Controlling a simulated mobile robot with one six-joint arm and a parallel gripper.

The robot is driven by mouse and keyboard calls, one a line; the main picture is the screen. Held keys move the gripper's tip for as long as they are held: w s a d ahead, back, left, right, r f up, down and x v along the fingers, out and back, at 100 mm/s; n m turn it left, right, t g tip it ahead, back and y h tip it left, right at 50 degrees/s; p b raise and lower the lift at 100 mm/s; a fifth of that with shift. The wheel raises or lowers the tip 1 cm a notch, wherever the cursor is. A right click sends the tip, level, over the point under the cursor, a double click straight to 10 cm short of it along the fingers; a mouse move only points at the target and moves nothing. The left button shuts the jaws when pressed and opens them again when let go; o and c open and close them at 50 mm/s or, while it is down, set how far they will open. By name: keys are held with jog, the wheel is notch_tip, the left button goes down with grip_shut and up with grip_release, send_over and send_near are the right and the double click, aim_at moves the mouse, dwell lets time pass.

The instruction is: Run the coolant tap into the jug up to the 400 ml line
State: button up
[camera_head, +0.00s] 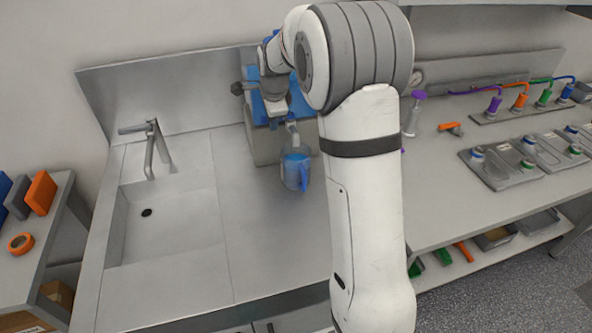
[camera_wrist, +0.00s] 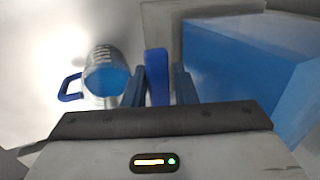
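The clear jug (camera_head: 296,170) stands on the steel counter under the coolant tap (camera_head: 292,128), with blue liquid in it. In the wrist view the jug (camera_wrist: 106,72) is left of my fingers, its blue handle pointing left and printed marks near its top. The liquid level cannot be read against the 400 ml line. A blue lever (camera_wrist: 157,75) lies between the two fingers of my gripper (camera_wrist: 160,85). The fingers are close on both sides of it; whether they press on it is unclear. In the head view my arm partly hides the gripper and the blue coolant container (camera_head: 259,108).
A sink (camera_head: 180,225) with a grey faucet (camera_head: 152,150) is to the left. A purple-topped bottle (camera_head: 414,115) and battery trays (camera_head: 500,165) are on the right bench. The counter in front of the jug is clear.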

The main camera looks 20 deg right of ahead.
jog(key=shift+o, duration=1.2)
jog(key=shift+w, duration=0.15)
jog(key=shift+r, duration=0.1)
jog(key=p+v, duration=0.3)
jog(key=v, duration=0.4)
jog(key=shift+r+p, duration=0.35)
jog(key=shift+p, duration=0.05)
jog(key=s+n, duration=1.8)
jog(key=s, duration=1.6)
jog(key=shift+s+a+r+g, duration=0.2)
jog(key=shift+r+g, duration=0.05)
jog(key=shift+g, duration=0.05)
